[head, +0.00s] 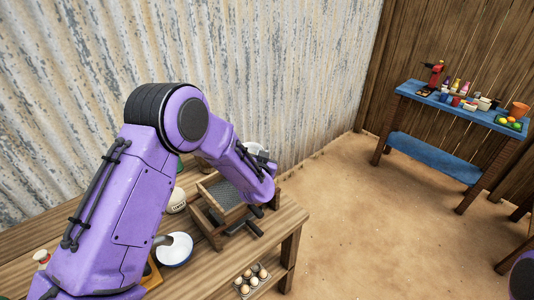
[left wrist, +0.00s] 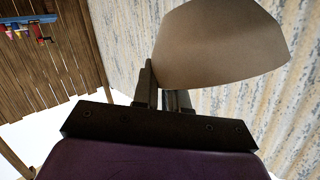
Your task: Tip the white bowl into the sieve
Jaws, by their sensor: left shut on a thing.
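The white bowl (head: 255,149) shows beyond my left wrist in the head view, near the metal wall and partly hidden by my arm. In the left wrist view the bowl (left wrist: 220,48) is large, shaded grey-brown and seen from outside. My left gripper (left wrist: 164,88) is shut on its edge; in the head view my own wrist hides the fingers. The sieve (head: 224,195), a grey mesh in a wooden frame, is on the wooden table below the bowl, partly behind my forearm. The bowl's contents are hidden. My right gripper is out of view.
A blue-rimmed bowl (head: 175,250), a cream jar (head: 176,201) and an egg tray (head: 252,279) stand on the wooden table (head: 290,222). Dark bars (head: 244,226) lie by the sieve's front. A blue table (head: 440,153) with small goods stands far right. The floor between is clear.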

